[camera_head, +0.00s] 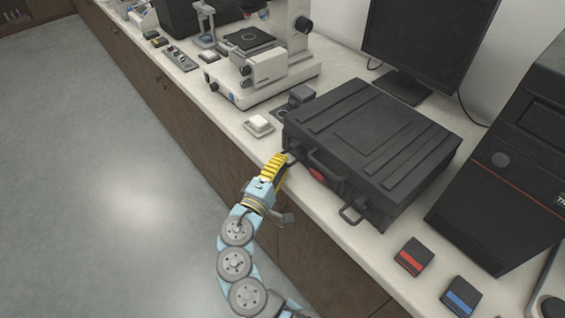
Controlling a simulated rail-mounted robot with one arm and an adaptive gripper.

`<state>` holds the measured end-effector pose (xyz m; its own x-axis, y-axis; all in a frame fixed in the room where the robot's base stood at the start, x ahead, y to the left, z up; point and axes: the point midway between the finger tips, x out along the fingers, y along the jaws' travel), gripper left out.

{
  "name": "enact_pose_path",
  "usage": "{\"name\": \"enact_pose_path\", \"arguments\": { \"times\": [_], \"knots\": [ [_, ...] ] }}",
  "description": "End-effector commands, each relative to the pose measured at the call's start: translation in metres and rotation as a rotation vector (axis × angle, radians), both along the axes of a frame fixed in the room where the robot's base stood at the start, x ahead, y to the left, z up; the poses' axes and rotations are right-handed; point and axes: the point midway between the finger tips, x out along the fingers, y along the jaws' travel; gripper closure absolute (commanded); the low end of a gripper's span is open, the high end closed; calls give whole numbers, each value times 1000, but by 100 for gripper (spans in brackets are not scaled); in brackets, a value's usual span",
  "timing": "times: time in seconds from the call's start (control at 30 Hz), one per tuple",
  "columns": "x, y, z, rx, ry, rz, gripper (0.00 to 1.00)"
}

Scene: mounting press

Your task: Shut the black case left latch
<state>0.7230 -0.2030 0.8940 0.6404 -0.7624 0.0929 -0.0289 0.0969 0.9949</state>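The black case (375,135) lies flat on the counter with its lid down, front side toward the lower left. Its handle (326,165) is on the front, beside a red patch (317,174). The right latch (352,213) stands out from the front as a loop. My gripper (281,160), with yellow fingers, is at the left end of the case front, at or very near the left latch. The gripper largely hides that latch, so its position and any contact are unclear. The fingers overlap in this view, so their opening is unclear.
A microscope (268,65) and a small white-topped block (258,125) stand left of the case. A monitor (430,40) is behind it and a black computer tower (505,170) to its right. Red-striped (412,257) and blue-striped (461,296) boxes lie in front of the tower. Open floor lies left.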

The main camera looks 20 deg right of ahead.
Motion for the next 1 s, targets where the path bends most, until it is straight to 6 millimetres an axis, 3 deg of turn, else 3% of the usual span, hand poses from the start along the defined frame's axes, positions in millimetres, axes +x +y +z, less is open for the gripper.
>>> {"name": "enact_pose_path", "arguments": {
  "times": [0.47, 0.57, 1.0],
  "knots": [
    [7, -7, 1, 0, -1, 3, 78],
    [6, -7, 1, 0, -1, 2, 100],
    [6, -7, 3, 7, 1, 2, 100]
  ]
}}
